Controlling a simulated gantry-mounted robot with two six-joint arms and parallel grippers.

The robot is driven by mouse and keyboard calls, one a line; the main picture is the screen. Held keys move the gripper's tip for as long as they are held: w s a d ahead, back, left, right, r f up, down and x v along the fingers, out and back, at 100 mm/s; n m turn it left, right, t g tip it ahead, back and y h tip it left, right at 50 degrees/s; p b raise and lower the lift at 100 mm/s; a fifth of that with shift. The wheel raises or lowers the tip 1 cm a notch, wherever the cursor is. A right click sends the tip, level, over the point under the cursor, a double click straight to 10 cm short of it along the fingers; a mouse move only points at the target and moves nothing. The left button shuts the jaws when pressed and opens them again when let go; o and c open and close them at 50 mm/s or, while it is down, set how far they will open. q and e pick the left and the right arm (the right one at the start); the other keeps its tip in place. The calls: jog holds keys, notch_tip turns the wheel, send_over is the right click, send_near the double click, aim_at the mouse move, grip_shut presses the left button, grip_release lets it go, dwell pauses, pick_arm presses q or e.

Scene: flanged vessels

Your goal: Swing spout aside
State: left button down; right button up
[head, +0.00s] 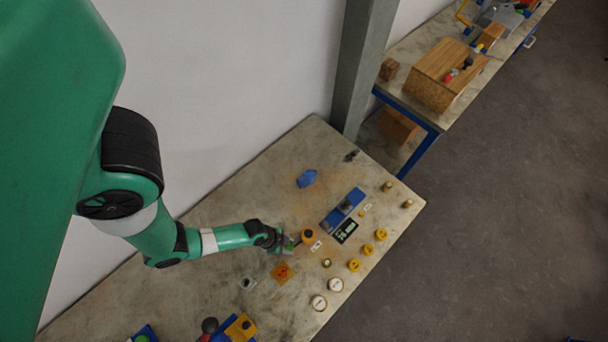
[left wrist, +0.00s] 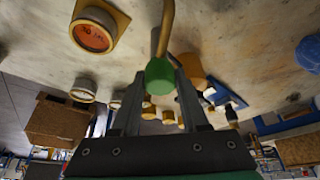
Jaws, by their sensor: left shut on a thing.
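A brass-coloured rod with a green end (left wrist: 160,76), which looks like the spout, reaches down from the top of the left wrist view. My left gripper (left wrist: 160,92) has its two fingers on either side of the green end and is shut on it. In the head view my left gripper (head: 287,243) is low over the table, and the spout is mostly hidden there. An orange round vessel (head: 308,235) stands just right of the gripper; an orange square-based piece (head: 282,272) with a red round face lies just below it. My right gripper is not in view.
A blue block with a dark display (head: 345,231), several yellow round pieces (head: 368,249) and two white-topped round pieces (head: 319,302) stand to the right. A blue object (head: 307,178) lies farther back. The table's upper left part is bare.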

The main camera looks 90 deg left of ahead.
pick_arm(q)
jog(key=shift+c, duration=2.1)
grip_release()
jog(key=shift+s+r, duration=0.15)
jog(key=shift+r, duration=0.25)
jog(key=p+v, duration=0.2)
jog(key=v, duration=0.8)
jog(key=shift+r+p, duration=0.35)
jog(key=shift+p, duration=0.05)
jog(key=shift+s, duration=0.1)
